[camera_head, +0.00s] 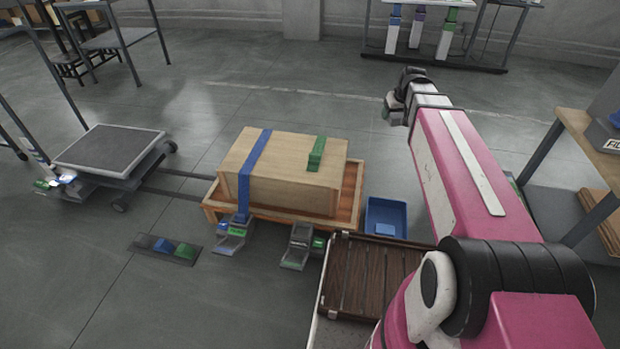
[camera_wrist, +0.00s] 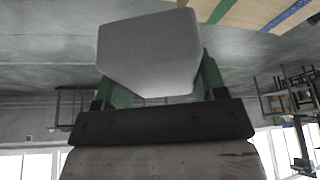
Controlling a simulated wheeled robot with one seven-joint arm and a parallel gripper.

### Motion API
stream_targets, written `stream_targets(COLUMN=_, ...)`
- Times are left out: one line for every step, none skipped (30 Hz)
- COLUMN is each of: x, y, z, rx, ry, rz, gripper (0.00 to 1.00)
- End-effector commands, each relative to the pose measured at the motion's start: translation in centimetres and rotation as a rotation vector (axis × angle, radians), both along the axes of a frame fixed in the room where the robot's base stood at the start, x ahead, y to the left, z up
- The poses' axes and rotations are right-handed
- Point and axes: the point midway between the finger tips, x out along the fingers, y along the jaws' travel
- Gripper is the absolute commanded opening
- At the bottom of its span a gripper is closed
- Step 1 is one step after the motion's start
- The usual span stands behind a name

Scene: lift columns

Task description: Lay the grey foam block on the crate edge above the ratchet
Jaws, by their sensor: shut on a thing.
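My gripper (camera_wrist: 152,75) is shut on the grey foam block (camera_wrist: 150,50), which sits between its green fingers in the wrist view. In the head view my gripper (camera_head: 396,110) is in the air to the right of and beyond the crate. The wooden crate (camera_head: 265,165) rests on a wooden pallet (camera_head: 345,215). A blue strap (camera_head: 250,165) crosses its top and runs down its front to a ratchet (camera_head: 233,236). A second ratchet (camera_head: 298,248) with a green part is on the floor to the right. A green piece (camera_head: 317,153) lies on the crate top.
A blue bin (camera_head: 372,227) stands right of the pallet. A dark slatted surface (camera_head: 368,277) is in front of it. A floor tray (camera_head: 182,260) holds coloured pieces. A flat cart (camera_head: 107,149) is at left, a wooden bench (camera_head: 590,140) at right. Floor behind the crate is clear.

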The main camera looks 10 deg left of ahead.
Motion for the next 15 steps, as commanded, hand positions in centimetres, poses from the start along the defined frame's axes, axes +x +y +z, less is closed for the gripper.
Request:
stream_targets(x=-0.3, y=1.6, z=-0.5, rx=0.000, ry=0.002, rz=0.035, gripper=0.43)
stream_targets(x=-0.4, y=2.5, z=-0.8, rx=-0.001, ry=0.003, rz=0.058, gripper=0.43)
stream_targets(x=-0.5, y=3.8, z=-1.3, rx=-0.001, ry=0.004, rz=0.091, gripper=0.43)
stream_targets(x=-0.6, y=4.7, z=-1.7, rx=-0.001, ry=0.004, rz=0.118, gripper=0.43)
stream_targets(x=-0.7, y=5.6, z=-2.1, rx=-0.001, ry=0.005, rz=0.145, gripper=0.43)
stream_targets(x=-0.9, y=6.9, z=-2.7, rx=-0.001, ry=0.006, rz=0.183, gripper=0.43)
stream_targets(x=-1.1, y=7.8, z=-3.2, rx=-0.002, ry=0.008, rz=0.212, gripper=0.43)
stream_targets(x=-1.2, y=8.8, z=-3.7, rx=-0.002, ry=0.008, rz=0.242, gripper=0.43)
stream_targets(x=-1.5, y=10.0, z=-4.4, rx=-0.002, ry=0.008, rz=0.280, gripper=0.43)
stream_targets(x=-1.6, y=11.0, z=-4.9, rx=-0.002, ry=0.009, rz=0.311, gripper=0.43)
stream_targets(x=-1.8, y=11.9, z=-5.5, rx=-0.002, ry=0.009, rz=0.342, gripper=0.43)
stream_targets(x=-2.1, y=13.2, z=-6.2, rx=-0.003, ry=0.009, rz=0.383, gripper=0.43)
stream_targets(x=-2.3, y=14.2, z=-6.7, rx=-0.002, ry=0.009, rz=0.414, gripper=0.43)
stream_targets(x=-2.5, y=15.1, z=-7.3, rx=-0.002, ry=0.009, rz=0.444, gripper=0.43)
stream_targets(x=-2.9, y=16.3, z=-8.1, rx=-0.003, ry=0.009, rz=0.485, gripper=0.43)
